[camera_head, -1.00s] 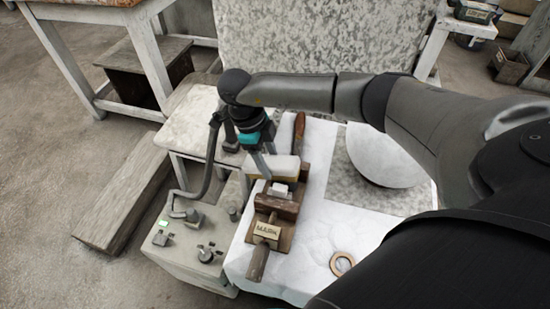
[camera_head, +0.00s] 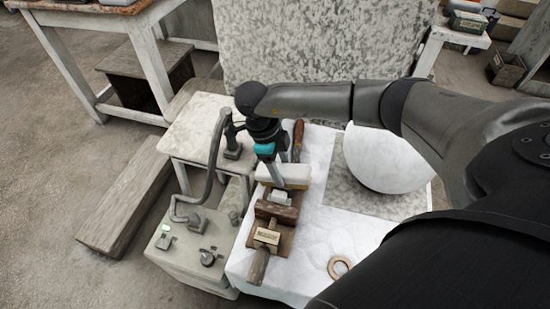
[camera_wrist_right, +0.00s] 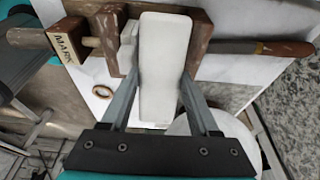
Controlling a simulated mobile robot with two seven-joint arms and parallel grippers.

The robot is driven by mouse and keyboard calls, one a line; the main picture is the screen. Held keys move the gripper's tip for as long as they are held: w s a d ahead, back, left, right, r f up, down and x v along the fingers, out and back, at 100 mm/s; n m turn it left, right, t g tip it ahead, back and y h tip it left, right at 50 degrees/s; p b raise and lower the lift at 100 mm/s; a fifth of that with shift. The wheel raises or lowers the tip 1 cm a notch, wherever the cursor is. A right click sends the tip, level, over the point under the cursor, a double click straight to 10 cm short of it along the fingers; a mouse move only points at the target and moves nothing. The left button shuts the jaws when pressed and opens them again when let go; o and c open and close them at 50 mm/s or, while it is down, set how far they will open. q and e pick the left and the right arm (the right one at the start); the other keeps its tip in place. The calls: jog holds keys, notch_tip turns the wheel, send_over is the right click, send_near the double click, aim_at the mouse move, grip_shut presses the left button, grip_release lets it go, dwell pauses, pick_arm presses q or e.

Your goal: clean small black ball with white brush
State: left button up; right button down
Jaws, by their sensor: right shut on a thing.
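My right gripper (camera_head: 277,160) points down above the wooden rack on the white-covered table. It is shut on a pale block that I take to be the white brush (camera_head: 284,178), with a yellowish lower edge. In the right wrist view the white brush (camera_wrist_right: 165,62) stands between the two grey fingers (camera_wrist_right: 163,82). I cannot tell whether the brush touches the rack below it. I cannot make out a small black ball in either view. My left gripper is not in view.
The wooden rack (camera_head: 283,246) bears a block labelled MARK (camera_head: 267,236). A rusty-handled tool (camera_head: 299,132) lies behind it. A large white sphere (camera_head: 388,160) stands to the right on a grey mottled slab. A ring (camera_head: 339,267) lies near the front. A bent hose (camera_head: 214,165) rises at the left.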

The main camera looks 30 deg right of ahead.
jog(key=shift+s+d, duration=0.15)
jog(key=shift+s, duration=0.05)
jog(key=shift+w+a+f+b, duration=0.3)
jog(key=shift+w+a+b, duration=0.4)
jog(key=shift+w+b, duration=0.15)
jog(key=shift+w+a+f+b, duration=0.3)
jog(key=shift+w+a+b, duration=0.4)
jog(key=shift+w+b, duration=0.15)
jog(key=r+p, duration=0.1)
jog(key=s+d+r+p, duration=0.1)
jog(key=p, duration=0.1)
jog(key=shift+s+d+r, duration=0.1)
jog(key=shift+s+r, duration=0.05)
jog(key=shift+s, duration=0.05)
jog(key=shift+b+x, duration=0.4)
jog(key=shift+x, duration=0.5)
